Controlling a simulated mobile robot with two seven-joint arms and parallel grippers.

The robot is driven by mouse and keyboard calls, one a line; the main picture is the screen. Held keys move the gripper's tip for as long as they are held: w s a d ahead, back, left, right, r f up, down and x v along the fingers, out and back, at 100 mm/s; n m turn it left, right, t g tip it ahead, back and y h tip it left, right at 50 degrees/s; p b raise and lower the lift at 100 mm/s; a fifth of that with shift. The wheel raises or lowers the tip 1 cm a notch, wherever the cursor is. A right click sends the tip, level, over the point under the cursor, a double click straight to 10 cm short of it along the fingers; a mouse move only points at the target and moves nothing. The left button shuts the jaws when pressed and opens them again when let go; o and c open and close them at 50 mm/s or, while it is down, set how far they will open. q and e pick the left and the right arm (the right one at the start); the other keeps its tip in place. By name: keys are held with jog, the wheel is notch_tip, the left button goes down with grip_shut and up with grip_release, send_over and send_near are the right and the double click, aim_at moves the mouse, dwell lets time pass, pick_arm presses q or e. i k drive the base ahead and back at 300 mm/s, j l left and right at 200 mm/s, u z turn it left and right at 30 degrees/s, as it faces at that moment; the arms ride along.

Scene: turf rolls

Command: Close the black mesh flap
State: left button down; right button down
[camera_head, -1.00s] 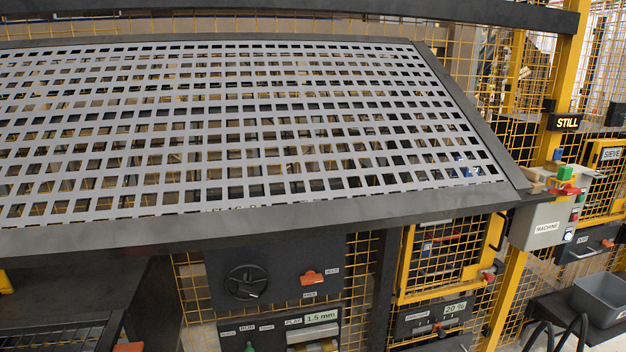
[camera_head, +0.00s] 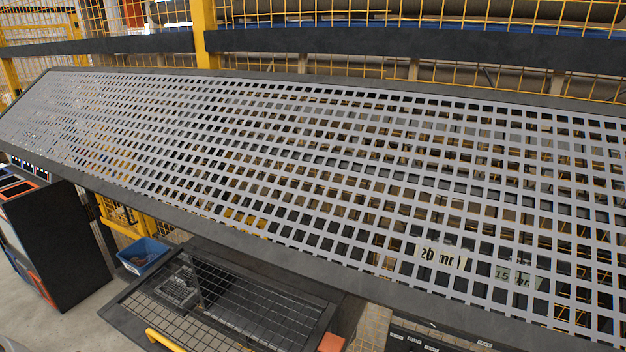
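A black-framed panel with dark wire mesh (camera_head: 262,318) shows at the lower middle of the head view, below the large perforated sheet. It looks like the black mesh flap. A yellow bar handle (camera_head: 165,341) is at its lower left, by the front edge. Some grey parts show through the mesh at its left side. I cannot tell from this view how far the flap stands open. Its lower edge is partly cut off by the picture. Neither of my grippers is in view.
A large grey perforated sheet (camera_head: 330,180) in a dark frame slopes across the view. A blue bin (camera_head: 143,255) stands left of the flap. A black cabinet (camera_head: 62,245) is further left, with bare floor (camera_head: 75,325) in front. An orange block (camera_head: 331,342) is right of the flap.

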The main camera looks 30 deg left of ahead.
aim_at(147, 338)
jog(key=u, duration=1.55)
